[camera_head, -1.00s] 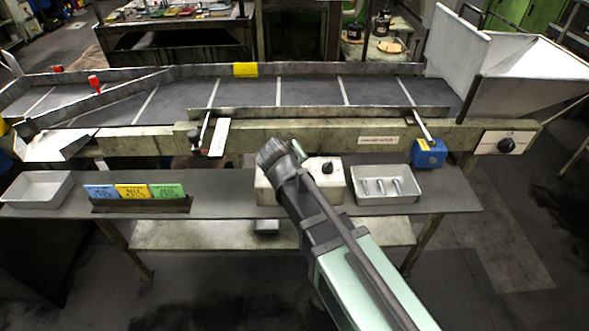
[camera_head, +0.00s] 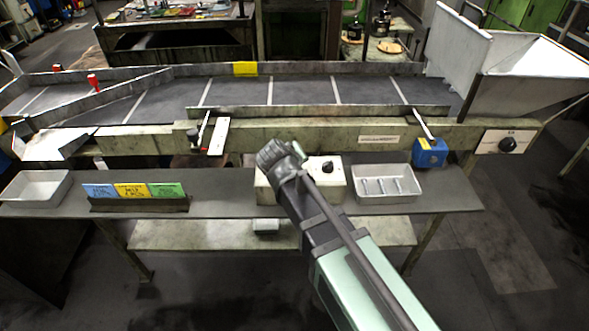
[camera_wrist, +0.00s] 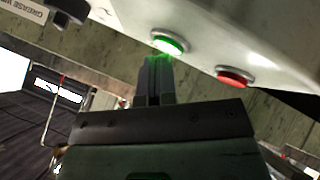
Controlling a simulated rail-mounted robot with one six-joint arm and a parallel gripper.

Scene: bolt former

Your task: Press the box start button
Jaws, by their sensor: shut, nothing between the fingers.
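The control box (camera_head: 335,183) is a pale box on the front bench, partly hidden behind my arm in the head view. Its pale face (camera_wrist: 215,40) fills the upper right of the wrist view. A bright green button (camera_wrist: 170,43) in a metal ring and a red button (camera_wrist: 235,77) sit on it. My gripper (camera_wrist: 157,62) is shut and empty, its fingertips right at the green button's lower edge, with green light on them. I cannot tell whether they touch it. In the head view my wrist hides the fingers and both buttons.
A tray with several bolts (camera_head: 388,197) is right of the box.

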